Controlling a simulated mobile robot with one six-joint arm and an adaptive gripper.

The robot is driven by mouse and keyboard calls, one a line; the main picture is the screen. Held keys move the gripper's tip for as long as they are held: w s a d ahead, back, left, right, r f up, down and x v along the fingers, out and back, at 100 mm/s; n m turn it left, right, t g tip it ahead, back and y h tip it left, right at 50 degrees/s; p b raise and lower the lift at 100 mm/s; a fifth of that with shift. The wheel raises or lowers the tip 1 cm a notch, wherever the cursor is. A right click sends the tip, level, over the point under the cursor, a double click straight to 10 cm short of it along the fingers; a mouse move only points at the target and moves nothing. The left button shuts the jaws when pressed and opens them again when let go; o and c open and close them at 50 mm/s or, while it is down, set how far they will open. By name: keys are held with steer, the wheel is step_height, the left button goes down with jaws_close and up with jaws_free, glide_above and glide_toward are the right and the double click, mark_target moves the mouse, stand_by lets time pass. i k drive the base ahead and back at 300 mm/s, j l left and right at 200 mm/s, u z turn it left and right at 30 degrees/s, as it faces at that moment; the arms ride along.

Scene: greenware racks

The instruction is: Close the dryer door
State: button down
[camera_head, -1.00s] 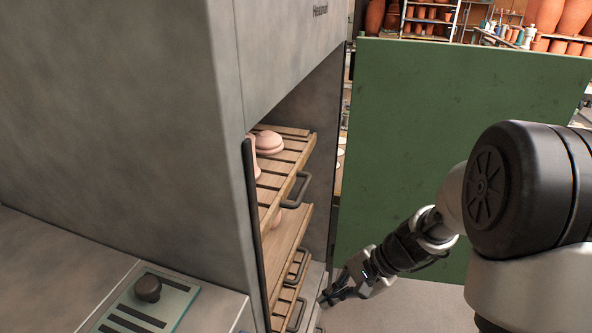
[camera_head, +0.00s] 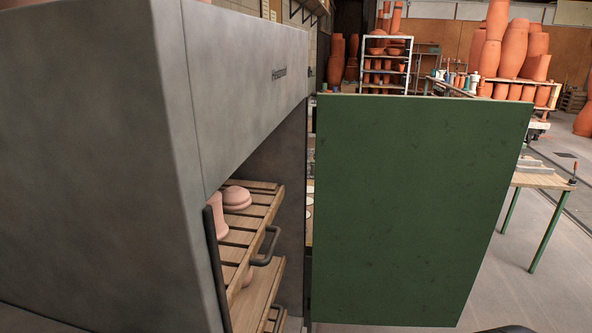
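The dryer (camera_head: 95,130) is a large grey cabinet filling the left of the view. Its green door (camera_head: 415,200) stands wide open at the right of the opening, hinged at the opening's far side. Inside the dryer are slatted wooden racks (camera_head: 262,215) with dark handles (camera_head: 268,246), and pinkish clay pieces (camera_head: 236,198) stand on the upper rack. My gripper is out of view; only a dark bit of what may be my arm shows at the bottom edge.
A wooden table with green legs (camera_head: 543,181) stands to the right beyond the door. Behind are a white shelf of pots (camera_head: 386,65) and large terracotta vases (camera_head: 507,45). Bare grey floor (camera_head: 480,290) lies right of the door.

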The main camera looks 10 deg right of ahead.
mark_target(409, 195)
steer(key=i+l, duration=0.15)
steer(key=l, duration=0.2)
steer(key=i+l, duration=0.1)
steer(key=l, duration=0.3)
steer(key=i+l, duration=0.15)
steer(key=l, duration=0.2)
steer(key=i+l, duration=0.15)
steer(key=l, duration=0.2)
steer(key=i+l, duration=0.15)
steer(key=l, duration=0.25)
